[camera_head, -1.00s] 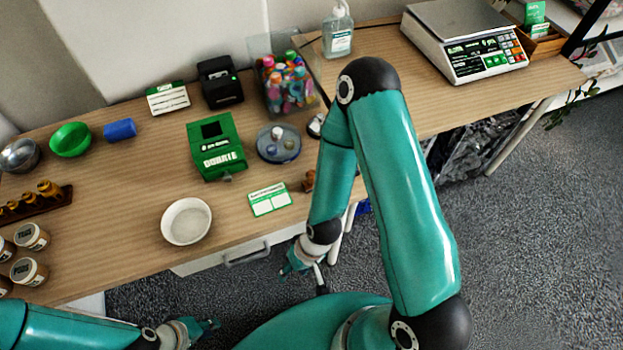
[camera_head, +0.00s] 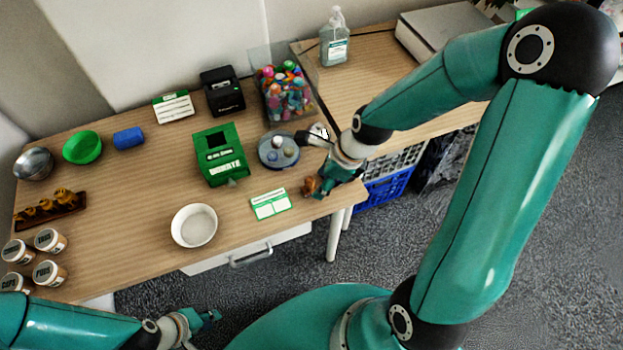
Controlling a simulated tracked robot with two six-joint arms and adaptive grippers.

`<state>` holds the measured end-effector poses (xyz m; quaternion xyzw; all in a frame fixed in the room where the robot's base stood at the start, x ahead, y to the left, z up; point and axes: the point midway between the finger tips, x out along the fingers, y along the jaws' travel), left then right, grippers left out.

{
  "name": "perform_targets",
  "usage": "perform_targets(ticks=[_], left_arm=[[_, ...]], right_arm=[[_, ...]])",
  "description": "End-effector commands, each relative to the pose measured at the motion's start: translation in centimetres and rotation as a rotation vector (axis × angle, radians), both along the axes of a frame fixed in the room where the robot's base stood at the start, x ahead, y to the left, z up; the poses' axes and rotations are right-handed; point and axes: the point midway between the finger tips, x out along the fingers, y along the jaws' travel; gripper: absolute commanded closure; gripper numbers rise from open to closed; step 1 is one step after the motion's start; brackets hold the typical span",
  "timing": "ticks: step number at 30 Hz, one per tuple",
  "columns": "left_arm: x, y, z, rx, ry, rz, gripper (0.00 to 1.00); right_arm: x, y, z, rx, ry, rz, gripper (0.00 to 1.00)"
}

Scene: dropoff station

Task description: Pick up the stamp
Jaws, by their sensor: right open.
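A small brown object (camera_head: 309,186), likely the stamp, stands near the right front edge of the desk, just right of a green-and-white card (camera_head: 270,204). It is small and partly beside my fingers, so its shape is hard to make out. My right gripper (camera_head: 314,163) is open and empty over the desk's right end. One dark finger reaches toward the round grey-blue dish (camera_head: 278,151); the teal finger is close beside the brown object. I cannot tell if they touch. My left gripper (camera_head: 210,320) is low in front of the desk, away from everything; its jaws are unclear.
A green box (camera_head: 220,155), a white bowl (camera_head: 194,226), a clear bin of colourful items (camera_head: 284,92) and a black printer (camera_head: 222,91) stand on the desk (camera_head: 120,205). Jars (camera_head: 50,240) stand at left. A blue crate (camera_head: 388,188) is below, at right.

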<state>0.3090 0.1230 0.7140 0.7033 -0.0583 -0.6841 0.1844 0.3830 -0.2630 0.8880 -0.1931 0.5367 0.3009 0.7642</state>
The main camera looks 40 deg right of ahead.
Motion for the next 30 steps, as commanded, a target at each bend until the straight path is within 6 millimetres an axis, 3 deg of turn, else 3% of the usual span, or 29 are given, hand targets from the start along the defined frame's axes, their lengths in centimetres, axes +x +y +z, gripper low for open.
perform_targets(ticks=[1, 3, 7, 11, 21, 30], left_arm=[[0.0, 0.0, 1.0, 0.000, 0.001, 0.000, 0.77], [0.0, 0.0, 1.3, 0.000, 0.001, 0.000, 0.77], [0.0, 0.0, 1.4, 0.000, 0.001, 0.000, 0.77], [0.0, 0.0, 1.1, 0.000, 0.001, 0.000, 0.77], [0.0, 0.0, 0.1, 0.000, 0.001, 0.000, 0.77], [0.0, 0.0, -0.6, 0.000, 0.001, 0.000, 0.77]], right_arm=[[0.3, -1.2, 2.4, -0.004, -0.021, -0.063, 0.45], [0.4, -2.2, 4.0, -0.003, -0.034, -0.122, 0.45], [0.6, -3.0, 4.7, 0.000, -0.043, -0.177, 0.45], [1.1, -2.7, 3.1, 0.003, -0.040, -0.182, 0.45], [3.4, -1.2, -3.6, 0.002, -0.042, -0.178, 0.45], [4.3, -0.8, -5.9, 0.000, -0.047, -0.179, 0.45]])
